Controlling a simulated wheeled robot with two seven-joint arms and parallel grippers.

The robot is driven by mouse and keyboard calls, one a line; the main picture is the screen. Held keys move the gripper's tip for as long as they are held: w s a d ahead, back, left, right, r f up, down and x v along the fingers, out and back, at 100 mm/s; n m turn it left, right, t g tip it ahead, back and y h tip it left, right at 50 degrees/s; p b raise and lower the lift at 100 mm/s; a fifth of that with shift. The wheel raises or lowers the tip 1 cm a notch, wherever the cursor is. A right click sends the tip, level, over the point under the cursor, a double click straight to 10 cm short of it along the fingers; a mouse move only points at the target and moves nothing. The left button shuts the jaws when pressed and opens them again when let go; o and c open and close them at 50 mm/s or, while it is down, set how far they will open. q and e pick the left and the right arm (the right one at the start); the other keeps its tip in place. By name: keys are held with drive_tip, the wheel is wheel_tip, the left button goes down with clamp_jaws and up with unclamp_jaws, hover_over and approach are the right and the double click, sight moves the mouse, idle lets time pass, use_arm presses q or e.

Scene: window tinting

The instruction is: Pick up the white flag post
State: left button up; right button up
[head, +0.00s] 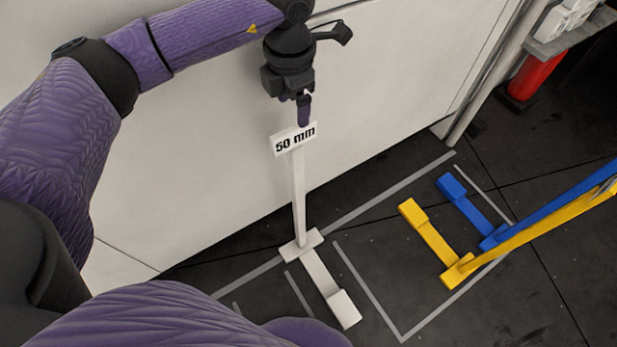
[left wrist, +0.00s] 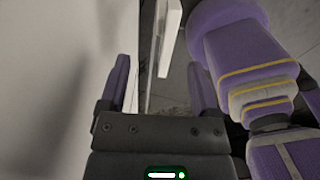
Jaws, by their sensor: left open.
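The white flag post (head: 298,200) stands upright on the dark floor, with a white "50 mm" sign at its top and a flat white foot. My left gripper (head: 304,110) is just above the sign in the head view, its purple fingers pointing down. In the left wrist view the left gripper (left wrist: 160,85) is open, with nothing between its fingers. A white part of the flag post (left wrist: 169,38) shows beyond the fingertips. Whether the fingers touch the sign cannot be told. My right gripper does not show.
A pale wall-like panel (head: 390,90) stands close behind the post. Yellow (head: 430,235) and blue (head: 470,205) posts with feet stand to the right, within grey floor lines. A red cylinder (head: 535,75) is at the top right. Dark floor between the posts is clear.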

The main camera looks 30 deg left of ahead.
sight(295, 145)
use_arm(q)
drive_tip(key=f+b, duration=0.1)
drive_tip(key=f, duration=0.2)
drive_tip(key=f+b, duration=0.2)
drive_tip(key=f, duration=0.1)
drive_tip(key=s+f+b, duration=0.1)
drive_tip(key=f+b, duration=0.1)
drive_tip(key=f, duration=0.1)
drive_tip(key=shift+d, duration=0.25)
drive_tip(key=shift+r, duration=0.25)
drive_tip(key=shift+c, duration=0.3)
clamp_jaws()
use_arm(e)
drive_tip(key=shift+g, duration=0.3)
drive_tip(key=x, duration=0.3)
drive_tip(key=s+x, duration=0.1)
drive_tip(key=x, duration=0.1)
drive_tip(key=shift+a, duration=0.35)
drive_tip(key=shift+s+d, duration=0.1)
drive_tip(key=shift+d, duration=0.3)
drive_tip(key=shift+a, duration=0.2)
